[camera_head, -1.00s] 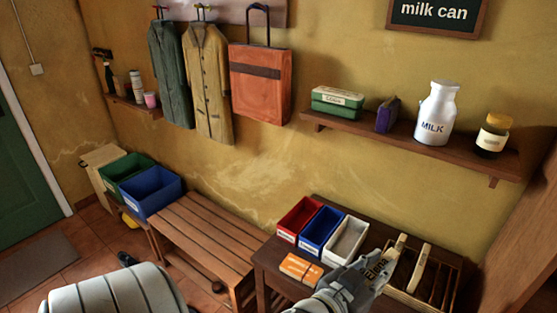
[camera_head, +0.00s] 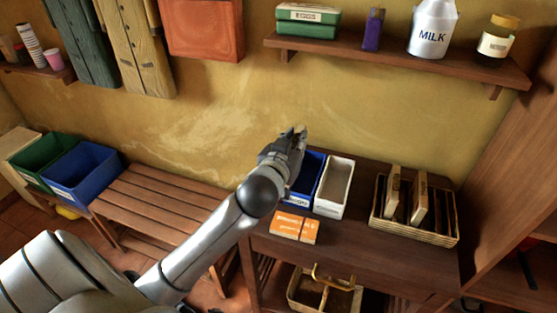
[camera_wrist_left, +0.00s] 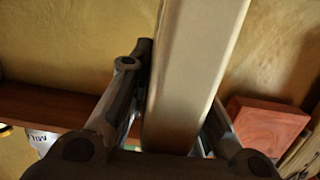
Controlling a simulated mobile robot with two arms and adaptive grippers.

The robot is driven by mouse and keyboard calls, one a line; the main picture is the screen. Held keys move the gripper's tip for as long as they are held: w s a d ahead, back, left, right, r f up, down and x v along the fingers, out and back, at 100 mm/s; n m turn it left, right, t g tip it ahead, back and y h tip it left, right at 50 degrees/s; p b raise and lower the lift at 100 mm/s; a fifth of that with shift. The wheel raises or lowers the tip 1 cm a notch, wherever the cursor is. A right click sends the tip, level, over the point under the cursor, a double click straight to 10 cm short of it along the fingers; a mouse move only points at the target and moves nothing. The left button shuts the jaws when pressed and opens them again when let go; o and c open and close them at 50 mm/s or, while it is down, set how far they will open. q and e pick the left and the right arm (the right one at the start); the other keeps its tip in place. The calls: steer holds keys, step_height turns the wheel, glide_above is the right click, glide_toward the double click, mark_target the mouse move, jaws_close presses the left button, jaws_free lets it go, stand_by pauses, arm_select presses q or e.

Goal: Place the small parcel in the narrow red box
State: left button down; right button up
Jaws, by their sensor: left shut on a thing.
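My left gripper (camera_head: 298,138) is above the back left of the dark table, in front of the wall. It is shut on a pale tan parcel, which fills the middle of the left wrist view (camera_wrist_left: 197,75) between the fingers. In the head view only a small tan bit shows at the fingertips. I take it to be the small parcel. The narrow red box is hidden behind my left arm and gripper in the head view. The blue box (camera_head: 308,182) beside its place is partly covered by my arm. My right gripper is not in view.
A white box (camera_head: 333,187) stands right of the blue one. Orange packets (camera_head: 295,227) lie in front. A rack with upright tan pieces (camera_head: 445,238) stands at the right. The wall shelf (camera_head: 400,62) with a milk can (camera_head: 432,28) is above. Bare tabletop lies in front of the rack.

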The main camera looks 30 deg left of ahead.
arm_select(q)
steer(key=w+a+f, duration=0.1)
steer(key=a+f, duration=0.1)
steer(key=f, duration=0.1)
steer(key=w+a+f, duration=0.2)
steer(key=a+f, duration=0.1)
steer(key=f, duration=0.1)
steer(key=w+a+f, duration=0.1)
steer(key=a+f, duration=0.1)
steer(key=f, duration=0.2)
steer(key=shift+w+a, duration=0.35)
steer(key=shift+a, duration=0.05)
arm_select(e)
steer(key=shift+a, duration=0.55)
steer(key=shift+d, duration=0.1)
arm_select(q)
steer(key=shift+f+b, duration=0.15)
steer(key=shift+b, duration=0.15)
steer(key=c, duration=1.3)
jaws_free()
